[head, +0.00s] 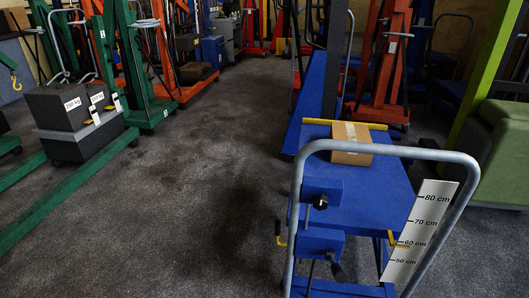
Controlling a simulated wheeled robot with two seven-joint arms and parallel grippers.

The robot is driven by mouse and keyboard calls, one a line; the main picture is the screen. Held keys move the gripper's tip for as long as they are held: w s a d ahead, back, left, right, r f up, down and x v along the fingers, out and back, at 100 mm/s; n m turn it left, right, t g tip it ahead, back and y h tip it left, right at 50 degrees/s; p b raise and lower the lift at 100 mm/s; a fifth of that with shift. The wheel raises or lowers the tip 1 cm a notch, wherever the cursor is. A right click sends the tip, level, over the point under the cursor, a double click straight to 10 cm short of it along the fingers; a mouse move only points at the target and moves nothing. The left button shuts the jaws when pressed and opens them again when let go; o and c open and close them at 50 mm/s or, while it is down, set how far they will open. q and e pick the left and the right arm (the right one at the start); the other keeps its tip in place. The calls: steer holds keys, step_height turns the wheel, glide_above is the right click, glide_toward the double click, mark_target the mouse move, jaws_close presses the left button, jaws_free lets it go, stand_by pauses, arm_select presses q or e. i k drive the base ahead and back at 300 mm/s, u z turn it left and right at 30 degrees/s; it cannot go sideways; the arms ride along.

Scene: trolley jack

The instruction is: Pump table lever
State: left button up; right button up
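A blue lift table (382,200) stands at the right. A grey tubular push handle (297,220) arches over its near end. A cardboard box (351,143) rests on the far part of the tabletop. Two blue boxes on the near side carry short levers with black ends, an upper one (320,202) and a lower one (337,268). A small yellow handle (278,236) sticks out at the left. I cannot tell which of these is the pump lever. Neither of my grippers is in view.
A white height scale (420,232) marked in centimetres stands right of the table. A green padded block (497,155) is farther right. Dark weights (75,106) and green lifting frames are at the left, with red and blue equipment behind. Grey floor (190,200) left of the table is clear.

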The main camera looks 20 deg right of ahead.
mark_target(339, 276)
steer(key=u, duration=1.85)
steer(key=k, duration=0.75)
steer(key=z, duration=2.4)
